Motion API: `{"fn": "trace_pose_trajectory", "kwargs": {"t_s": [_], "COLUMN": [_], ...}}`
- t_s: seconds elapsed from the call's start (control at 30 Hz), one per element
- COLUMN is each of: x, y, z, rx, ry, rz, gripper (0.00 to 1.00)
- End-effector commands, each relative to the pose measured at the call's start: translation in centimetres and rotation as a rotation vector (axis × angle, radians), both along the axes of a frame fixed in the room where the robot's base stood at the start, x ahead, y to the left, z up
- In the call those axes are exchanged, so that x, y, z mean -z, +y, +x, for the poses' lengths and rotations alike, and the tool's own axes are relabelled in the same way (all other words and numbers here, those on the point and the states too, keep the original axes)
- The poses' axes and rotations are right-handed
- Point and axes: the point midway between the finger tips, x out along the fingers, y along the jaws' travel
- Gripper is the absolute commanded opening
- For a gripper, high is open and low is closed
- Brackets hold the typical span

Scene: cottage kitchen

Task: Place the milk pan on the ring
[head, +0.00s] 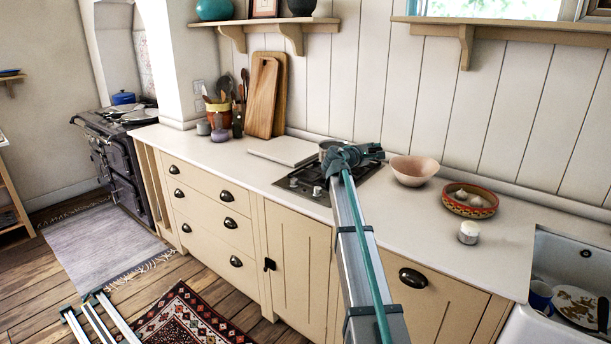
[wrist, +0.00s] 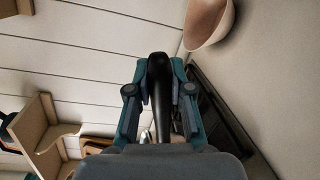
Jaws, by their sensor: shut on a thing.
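The milk pan (head: 327,147) shows in the head view as a small grey metal rim, mostly hidden behind my gripper (head: 348,157). In the wrist view my gripper (wrist: 158,72) is shut on the pan's black handle (wrist: 159,98), which lies between the two fingers. The pan's body is largely hidden there by my gripper. The dark hob (head: 297,184) is set in the worktop below and around my gripper, and its edge shows in the wrist view (wrist: 222,112). My arm covers part of it. I cannot tell whether the pan touches a ring.
A pink bowl (head: 414,170) stands right of the hob, with a patterned dish (head: 470,207) and a small white-topped jar (head: 468,233) beyond. A pale board (head: 283,150) lies left. Wooden boards (head: 262,98) lean on the wall. The left worktop front is clear.

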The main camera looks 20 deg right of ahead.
Motion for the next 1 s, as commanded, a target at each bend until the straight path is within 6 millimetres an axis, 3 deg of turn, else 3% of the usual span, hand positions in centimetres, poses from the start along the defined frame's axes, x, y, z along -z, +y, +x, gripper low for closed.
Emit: {"fn": "trace_pose_trajectory", "kwargs": {"t_s": [0.17, 0.53, 0.73, 1.0], "x": [0.5, 3.8, 7.3, 9.1], "y": [-0.4, -1.5, -1.8, -1.9], "z": [1.4, 9.4, 11.8, 12.9], "rx": [0.017, 0.015, 0.015, 0.016], "ry": [-0.01, -0.01, -0.01, -0.012], "rz": [0.008, 0.007, 0.008, 0.007], "gripper": [0.0, 0.0, 0.0, 0.0]}}
